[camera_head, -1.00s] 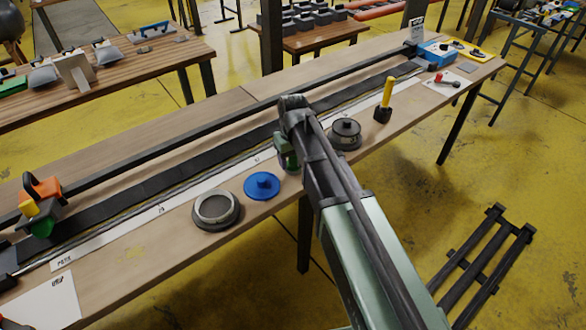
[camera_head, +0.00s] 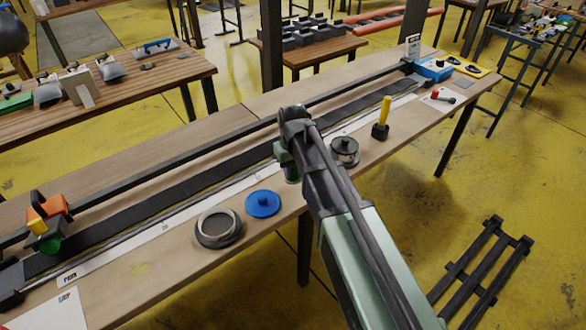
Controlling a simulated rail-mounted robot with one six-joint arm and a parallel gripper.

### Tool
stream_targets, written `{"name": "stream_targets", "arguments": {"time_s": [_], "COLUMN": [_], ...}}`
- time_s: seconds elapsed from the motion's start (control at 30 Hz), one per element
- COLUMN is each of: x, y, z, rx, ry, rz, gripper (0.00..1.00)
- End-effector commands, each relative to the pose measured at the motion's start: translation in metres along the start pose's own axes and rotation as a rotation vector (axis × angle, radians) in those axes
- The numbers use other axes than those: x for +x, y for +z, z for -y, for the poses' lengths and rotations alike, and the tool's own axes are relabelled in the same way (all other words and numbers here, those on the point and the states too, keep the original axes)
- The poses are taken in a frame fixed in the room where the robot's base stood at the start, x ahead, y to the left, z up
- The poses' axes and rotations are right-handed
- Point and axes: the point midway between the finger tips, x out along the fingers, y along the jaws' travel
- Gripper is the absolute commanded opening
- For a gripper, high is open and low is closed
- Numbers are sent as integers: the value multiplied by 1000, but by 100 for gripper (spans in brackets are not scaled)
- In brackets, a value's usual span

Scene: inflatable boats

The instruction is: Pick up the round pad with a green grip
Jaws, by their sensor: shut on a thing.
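My gripper (camera_head: 288,158) is at the table's near side, between the blue round pad and a dark round pad. It is shut on a small green thing (camera_head: 292,174), which fits the round pad's green grip. My arm and gripper hide most of it. I cannot tell whether its base touches the table.
A grey ring-shaped pad (camera_head: 219,227) and a blue pad (camera_head: 263,204) stand left of my gripper. A dark round pad (camera_head: 344,150) and a yellow-handled tool (camera_head: 382,118) stand right. Behind run a long rail and dark strip. An orange-and-green device (camera_head: 46,222) sits far left.

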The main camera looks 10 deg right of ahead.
Motion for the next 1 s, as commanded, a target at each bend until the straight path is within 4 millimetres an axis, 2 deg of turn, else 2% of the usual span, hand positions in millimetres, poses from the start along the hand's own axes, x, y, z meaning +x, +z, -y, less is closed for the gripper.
{"name": "stream_targets", "arguments": {"time_s": [0.03, 0.2, 0.3, 0.4, 0.57, 1.0], "x": [-27, -92, -126, -151, -167, -165], "y": [0, 0, 0, 0, 0, 0], "z": [0, 0, 0, 0, 0, 0], "rx": [0, 0, 0, 0, 0, 0], "ry": [0, 0, 0, 0, 0, 0], "rz": [0, 0, 0, 0, 0, 0], "gripper": [5, 5, 5, 5, 5, 5]}}
